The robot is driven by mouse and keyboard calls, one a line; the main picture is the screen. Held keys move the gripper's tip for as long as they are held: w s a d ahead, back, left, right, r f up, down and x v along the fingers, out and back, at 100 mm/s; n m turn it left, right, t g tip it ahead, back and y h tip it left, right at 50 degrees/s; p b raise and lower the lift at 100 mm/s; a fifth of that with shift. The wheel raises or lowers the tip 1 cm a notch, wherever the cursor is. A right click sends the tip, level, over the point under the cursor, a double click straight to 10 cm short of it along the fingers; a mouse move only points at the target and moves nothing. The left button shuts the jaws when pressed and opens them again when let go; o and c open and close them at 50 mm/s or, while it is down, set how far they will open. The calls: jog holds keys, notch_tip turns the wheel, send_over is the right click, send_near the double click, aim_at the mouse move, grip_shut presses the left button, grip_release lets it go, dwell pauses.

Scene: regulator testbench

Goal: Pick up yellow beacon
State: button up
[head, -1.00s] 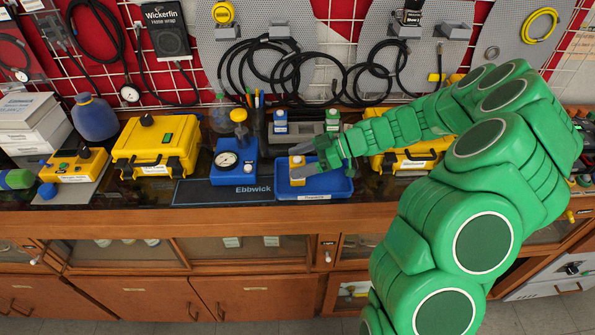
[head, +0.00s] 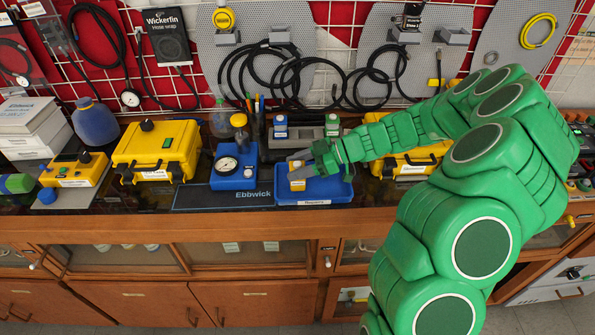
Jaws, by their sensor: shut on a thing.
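The yellow beacon (head: 297,182), a small block with a pale band, is at the left side of the blue tray (head: 335,196). My gripper (head: 298,168) reaches in from the right and is shut on the beacon. One grey finger shows just behind the beacon's top; the other finger is hard to make out. The beacon looks upright, low in or just above the tray; I cannot tell whether it touches the tray floor.
A grey rack (head: 306,133) with two small blue-and-green-topped blocks stands behind the tray. A blue gauge unit (head: 236,178) is to the left, on a dark mat (head: 190,199). Yellow cases stand left (head: 157,150) and right (head: 412,160).

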jog(key=shift+r, duration=0.45)
notch_tip(320, 180, up, 2)
jog(key=s+d+r, duration=0.3)
jog(key=s+r, duration=0.7)
jog(key=s, duration=0.3)
jog(key=shift+s, duration=0.35)
